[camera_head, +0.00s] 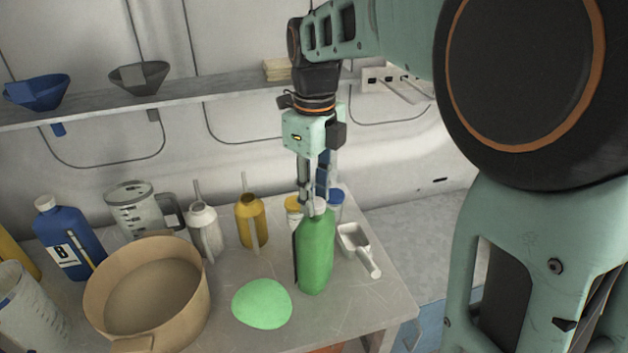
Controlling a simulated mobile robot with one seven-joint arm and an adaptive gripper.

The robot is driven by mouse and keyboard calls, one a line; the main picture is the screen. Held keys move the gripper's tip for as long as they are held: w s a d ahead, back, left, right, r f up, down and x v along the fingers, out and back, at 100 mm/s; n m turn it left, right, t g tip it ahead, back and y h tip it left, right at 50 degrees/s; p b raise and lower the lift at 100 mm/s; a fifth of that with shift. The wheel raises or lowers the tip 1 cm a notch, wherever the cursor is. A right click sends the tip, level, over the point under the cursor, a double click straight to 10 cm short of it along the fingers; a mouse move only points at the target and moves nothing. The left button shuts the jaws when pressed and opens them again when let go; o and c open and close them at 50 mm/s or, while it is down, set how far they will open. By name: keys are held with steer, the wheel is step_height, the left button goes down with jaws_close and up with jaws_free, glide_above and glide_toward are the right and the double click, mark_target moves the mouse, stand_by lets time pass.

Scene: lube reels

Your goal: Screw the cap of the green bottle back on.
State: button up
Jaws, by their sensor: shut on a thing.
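The green bottle (315,255) stands upright on the table near its right end. My gripper (312,205) points straight down over the bottle, its fingers closed at the bottle's top. A pale cap (320,205) shows between the fingertips at the bottle's mouth, mostly hidden by them. I cannot tell from this view whether the cap is seated on the neck or threaded.
A green puddle-like patch (262,304) lies left of the bottle, and a white scoop (358,249) lies to its right. A tan basin (148,292), a yellow oil can (251,219), a grey can (204,231) and a blue bottle (62,238) stand left. A shelf (200,91) runs behind.

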steer(key=m+p, duration=0.1)
steer(key=m, duration=0.4)
stand_by(0.3)
steer(key=o, duration=1.2)
steer(key=shift+c, duration=0.2)
steer(key=shift+o, duration=0.3)
steer(key=shift+o, duration=1.3)
steer(key=shift+r, duration=0.1)
